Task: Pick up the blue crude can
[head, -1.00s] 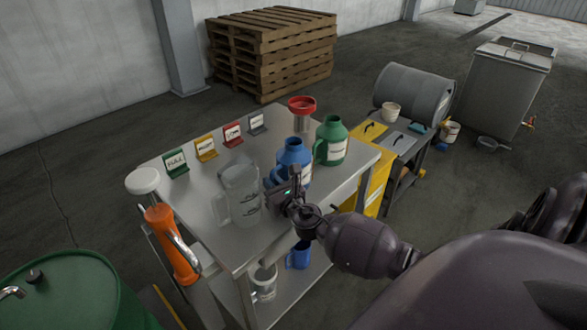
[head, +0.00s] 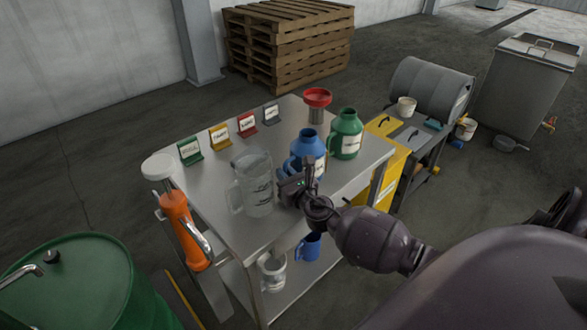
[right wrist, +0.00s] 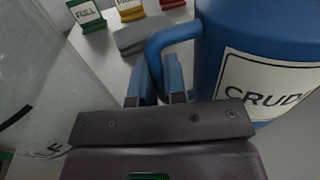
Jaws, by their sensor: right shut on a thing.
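The blue crude can (head: 309,143) stands upright on the grey table, its open neck up. In the right wrist view the can (right wrist: 272,35) shows a white label reading "CRUD", cut off by the frame edge. My right gripper (head: 298,181) is at the can's near left side. In the right wrist view its fingers (right wrist: 157,82) are shut on the can's blue handle. I cannot tell whether the can's base touches the tabletop. My left gripper is not in view.
A clear pitcher (head: 254,187) is close left of my gripper. A green can (head: 346,135) and a red-topped strainer (head: 317,103) stand close behind. Several label signs (head: 219,138) line the back edge. An orange-handled tool (head: 180,225) is at the left edge. A blue mug (head: 308,247) is below.

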